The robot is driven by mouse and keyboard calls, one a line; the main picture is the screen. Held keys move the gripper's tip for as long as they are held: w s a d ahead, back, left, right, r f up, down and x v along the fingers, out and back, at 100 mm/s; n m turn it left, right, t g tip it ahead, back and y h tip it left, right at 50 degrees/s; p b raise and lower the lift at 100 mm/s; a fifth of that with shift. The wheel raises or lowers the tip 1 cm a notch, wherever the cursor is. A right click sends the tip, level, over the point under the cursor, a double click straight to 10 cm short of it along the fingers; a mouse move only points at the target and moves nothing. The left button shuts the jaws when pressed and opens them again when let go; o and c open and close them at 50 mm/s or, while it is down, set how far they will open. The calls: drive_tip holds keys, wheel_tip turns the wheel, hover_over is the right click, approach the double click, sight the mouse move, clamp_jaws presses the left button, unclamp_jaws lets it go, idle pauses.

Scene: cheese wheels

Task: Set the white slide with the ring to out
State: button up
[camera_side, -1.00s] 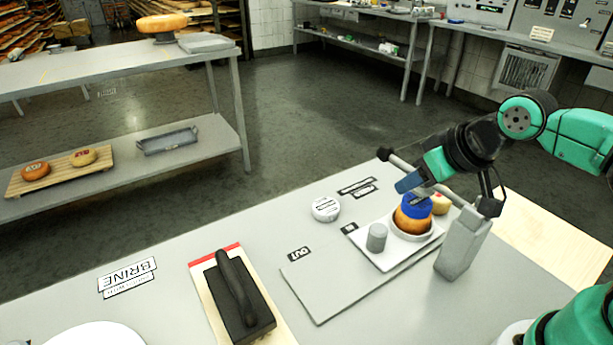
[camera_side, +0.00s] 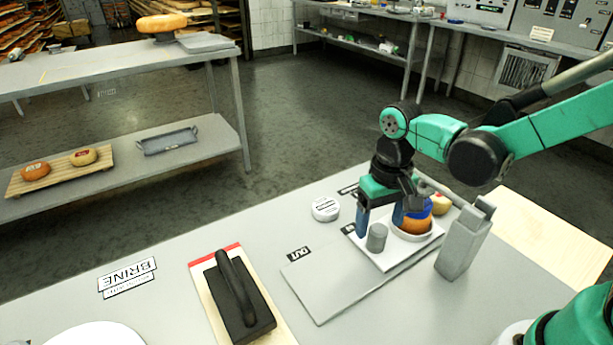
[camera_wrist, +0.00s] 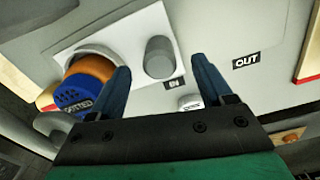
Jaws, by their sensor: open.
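The white slide (camera_side: 396,258) is a plate on a grey track. A white ring on it surrounds an orange cheese wheel (camera_side: 416,226) with a blue top, and a grey cylindrical knob (camera_side: 377,237) stands on its left part. In the wrist view the slide (camera_wrist: 112,32) shows the knob (camera_wrist: 158,57) beside the blue-topped cheese (camera_wrist: 76,93). The OUT label (camera_side: 299,253) is left of the slide; the IN label (camera_wrist: 174,83) is beside it. My gripper (camera_side: 380,228) is open above the slide, its blue fingers on either side of the knob in the wrist view (camera_wrist: 160,72), not visibly touching it.
A grey post (camera_side: 463,245) stands close right of the slide. The bare track (camera_side: 325,290) extends left toward OUT. A black-handled block (camera_side: 240,293) lies on a red-edged board further left. A small white disc (camera_side: 326,209) is behind the track.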

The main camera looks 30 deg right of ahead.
sight(379, 228)
drive_tip(key=shift+f, duration=1.85)
clamp_jaws()
